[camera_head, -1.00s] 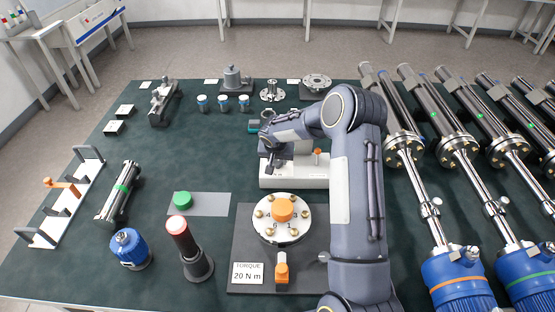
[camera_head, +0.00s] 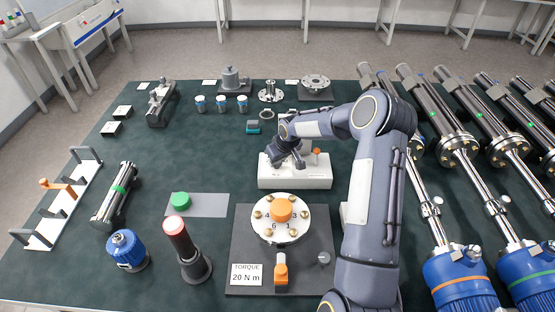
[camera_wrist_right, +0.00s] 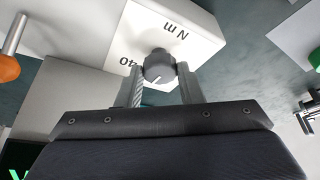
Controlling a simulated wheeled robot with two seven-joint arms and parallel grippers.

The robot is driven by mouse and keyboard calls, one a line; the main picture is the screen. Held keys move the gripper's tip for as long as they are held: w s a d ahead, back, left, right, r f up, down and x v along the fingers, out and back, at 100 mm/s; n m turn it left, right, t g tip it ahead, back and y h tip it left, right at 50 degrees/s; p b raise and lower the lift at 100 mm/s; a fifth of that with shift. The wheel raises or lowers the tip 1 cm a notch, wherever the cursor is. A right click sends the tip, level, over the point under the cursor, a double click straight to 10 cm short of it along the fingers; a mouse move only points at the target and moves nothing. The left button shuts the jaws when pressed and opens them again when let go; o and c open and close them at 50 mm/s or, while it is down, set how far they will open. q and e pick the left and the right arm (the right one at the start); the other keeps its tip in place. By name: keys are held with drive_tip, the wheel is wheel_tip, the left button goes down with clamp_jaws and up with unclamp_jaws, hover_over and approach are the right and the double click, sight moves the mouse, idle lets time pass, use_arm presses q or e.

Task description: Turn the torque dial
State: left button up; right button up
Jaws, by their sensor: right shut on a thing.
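The torque dial (camera_wrist_right: 158,66) is a dark grey round knob with a white pointer line, on a white box (camera_wrist_right: 178,22) marked "N m" and "40" in the right wrist view. My right gripper (camera_wrist_right: 160,76) is shut on the dial, one finger on each side. In the head view the white box (camera_head: 305,180) stands on the bench, and my right gripper (camera_head: 280,160) is at its left part; the dial is hidden there. A sign (camera_head: 246,274) in front reads "TORQUE 20 N m". My left gripper is not in view.
A round flange (camera_head: 281,232) with an orange cap and numbered bolts sits on a dark plate just in front of the box. Long metal tubes (camera_head: 455,145) line the right side.

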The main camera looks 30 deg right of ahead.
drive_tip(key=n, duration=0.1)
drive_tip(key=n+y, duration=0.1)
drive_tip(key=n, duration=0.1)
drive_tip(key=shift+w+d+n+y+b, duration=0.1)
drive_tip(key=shift+d+n+y+b, duration=0.2)
drive_tip(key=shift+b, duration=0.1)
drive_tip(key=shift+d+n+g+y+b, duration=0.1)
drive_tip(key=shift+n+g+y+b, duration=0.3)
drive_tip(key=shift+n, duration=0.75)
drive_tip(key=shift+n+g+y+b, duration=0.25)
drive_tip(key=shift+n+b, duration=0.25)
drive_tip(key=shift+n, duration=0.65)
drive_tip(key=o, duration=1)
drive_tip(key=shift+c, duration=0.2)
drive_tip(key=b+v, duration=0.1)
drive_tip(key=v, duration=0.7)
drive_tip(key=shift+w, duration=0.1)
